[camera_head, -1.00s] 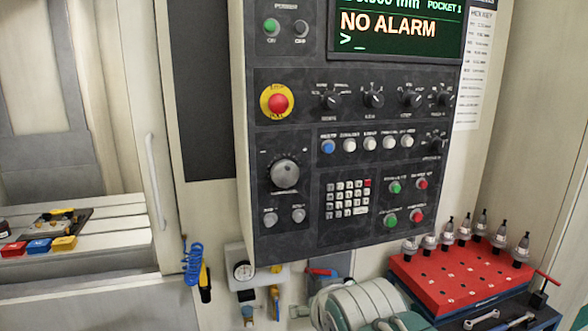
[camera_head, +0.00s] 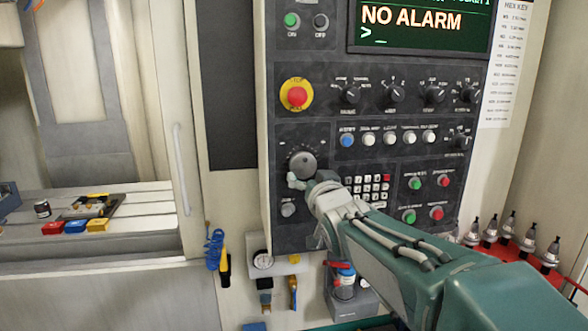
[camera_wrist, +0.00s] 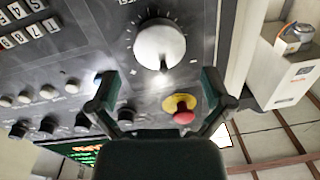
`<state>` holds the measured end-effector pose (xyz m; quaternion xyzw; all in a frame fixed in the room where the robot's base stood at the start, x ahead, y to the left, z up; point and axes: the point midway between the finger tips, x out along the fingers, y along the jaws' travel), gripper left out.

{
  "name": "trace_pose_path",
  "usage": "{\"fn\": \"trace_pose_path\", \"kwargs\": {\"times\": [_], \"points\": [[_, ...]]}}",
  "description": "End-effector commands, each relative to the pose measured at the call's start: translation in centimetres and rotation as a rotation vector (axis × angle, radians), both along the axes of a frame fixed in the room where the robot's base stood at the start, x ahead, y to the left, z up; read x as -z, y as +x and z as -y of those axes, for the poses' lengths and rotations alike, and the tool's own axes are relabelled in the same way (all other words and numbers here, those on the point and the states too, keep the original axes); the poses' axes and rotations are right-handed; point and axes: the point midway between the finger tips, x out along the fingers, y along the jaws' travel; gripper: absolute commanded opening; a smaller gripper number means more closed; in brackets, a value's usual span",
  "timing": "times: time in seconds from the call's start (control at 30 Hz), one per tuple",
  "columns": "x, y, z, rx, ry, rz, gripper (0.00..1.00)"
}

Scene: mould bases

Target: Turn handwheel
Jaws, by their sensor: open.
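The handwheel (camera_head: 303,164) is a round grey knob on the dark control panel, below the red stop button. In the wrist view the handwheel (camera_wrist: 160,46) sits top centre, with a small dark mark on its near edge. My gripper (camera_wrist: 161,88) is open and empty, its two dark fingers spread apart. The handwheel lies beyond the fingertips and roughly centred between them in that view. In the head view my gripper (camera_head: 296,181) is at the handwheel's lower edge. I cannot tell whether it touches.
A red stop button (camera_head: 297,96) with a yellow ring is above the handwheel. A keypad (camera_head: 370,188) and several coloured buttons are to its right. A grey knob (camera_head: 288,209) is just below. Tool holders (camera_head: 507,230) stand at the lower right.

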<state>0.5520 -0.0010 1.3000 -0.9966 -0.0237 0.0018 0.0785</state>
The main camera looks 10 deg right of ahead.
Motion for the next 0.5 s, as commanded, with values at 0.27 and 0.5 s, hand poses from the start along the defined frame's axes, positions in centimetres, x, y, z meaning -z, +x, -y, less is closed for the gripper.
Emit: {"fn": "trace_pose_path", "kwargs": {"times": [0.27,0.5], "points": [[0.1,4.4,-0.2,0.000,0.000,-0.002,1.00],[0.0,6.0,-0.3,0.000,-0.001,-0.001,1.00]]}}
